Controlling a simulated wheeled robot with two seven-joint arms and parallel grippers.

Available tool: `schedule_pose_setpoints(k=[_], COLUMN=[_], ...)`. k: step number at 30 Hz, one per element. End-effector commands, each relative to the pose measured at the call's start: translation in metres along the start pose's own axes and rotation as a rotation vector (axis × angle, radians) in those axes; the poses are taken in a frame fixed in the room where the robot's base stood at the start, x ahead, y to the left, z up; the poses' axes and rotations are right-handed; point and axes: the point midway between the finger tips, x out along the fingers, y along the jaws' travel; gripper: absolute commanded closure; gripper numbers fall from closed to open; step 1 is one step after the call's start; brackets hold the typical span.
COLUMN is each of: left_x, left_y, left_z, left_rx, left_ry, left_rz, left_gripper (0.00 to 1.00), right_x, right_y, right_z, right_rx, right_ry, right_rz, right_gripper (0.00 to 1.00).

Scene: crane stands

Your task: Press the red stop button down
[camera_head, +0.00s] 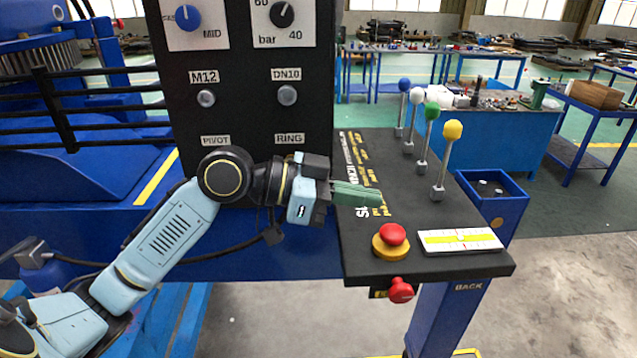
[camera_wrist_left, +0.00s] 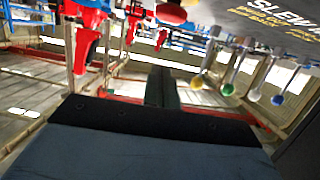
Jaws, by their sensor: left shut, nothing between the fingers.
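The red stop button (camera_head: 392,235) is a mushroom head on a yellow collar (camera_head: 391,249), near the front left of the black console top (camera_head: 400,210). My left gripper (camera_head: 378,196) has green fingers closed together with nothing between them. In the head view it is over the console's left part, just behind and a little left of the button, apart from it. In the left wrist view my closed fingers (camera_wrist_left: 162,88) point away from the camera, and the scene looks upside down. Red shapes show at the upper left there; which is the button is hard to tell. My right gripper is not in view.
Levers with blue, white, green and yellow knobs (camera_head: 453,130) stand behind the button to the right. A white and yellow label plate (camera_head: 460,240) lies right of it. A second red knob (camera_head: 401,290) sits below the console's front edge. A dark gauge panel (camera_head: 245,100) rises at the left.

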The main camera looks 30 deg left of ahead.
Motion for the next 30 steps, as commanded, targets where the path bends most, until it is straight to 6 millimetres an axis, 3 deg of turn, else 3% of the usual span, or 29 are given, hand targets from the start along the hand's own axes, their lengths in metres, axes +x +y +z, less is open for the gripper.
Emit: schedule_pose_setpoints(k=[6, 12, 30], left_x=[-0.043, -0.062, -0.067], left_y=[0.0, 0.0, 0.0], left_z=[0.005, 0.003, 0.001], left_rx=[0.0, -0.001, 0.0], left_ry=[-0.004, 0.0, 0.001], left_rz=[-0.001, -0.001, 0.0], left_gripper=[1.0, 1.0, 1.0], right_x=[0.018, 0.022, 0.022], right_y=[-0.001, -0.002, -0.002], right_z=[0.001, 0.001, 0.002], right_rx=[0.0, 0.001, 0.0], right_ry=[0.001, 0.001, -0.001], right_rz=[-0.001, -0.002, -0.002], right_gripper=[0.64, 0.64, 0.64])
